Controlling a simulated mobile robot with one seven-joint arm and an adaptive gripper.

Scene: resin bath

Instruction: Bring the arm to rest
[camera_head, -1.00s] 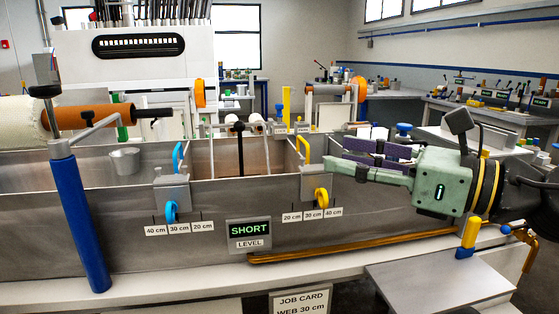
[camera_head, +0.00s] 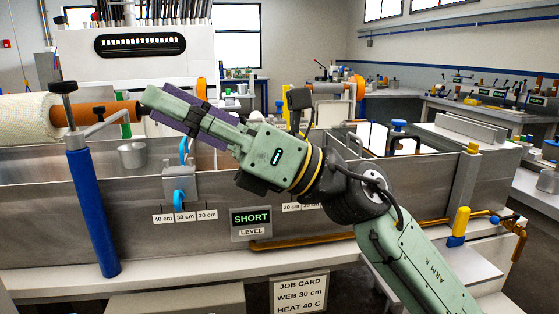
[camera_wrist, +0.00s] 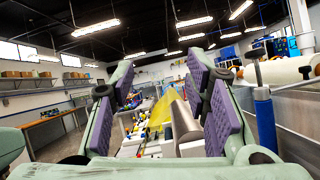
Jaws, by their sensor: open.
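My gripper (camera_head: 152,106) is raised over the left part of the steel bath (camera_head: 50,195) in the head view, pointing left and slightly up. My arm (camera_head: 425,260) comes in from the lower right, bent at the wrist. In the wrist view my gripper (camera_wrist: 158,78) has its two purple-padded fingers wide apart. Nothing is held between them; only the far room shows there. In the head view the fingertips appear close to the orange roll core (camera_head: 105,112), but I cannot tell the depth between them.
A blue post (camera_head: 92,215) with a crank stands at the bath's left front. A white roll (camera_head: 25,120) lies behind it. A blue-handled clamp (camera_head: 180,186) sits on the front wall.

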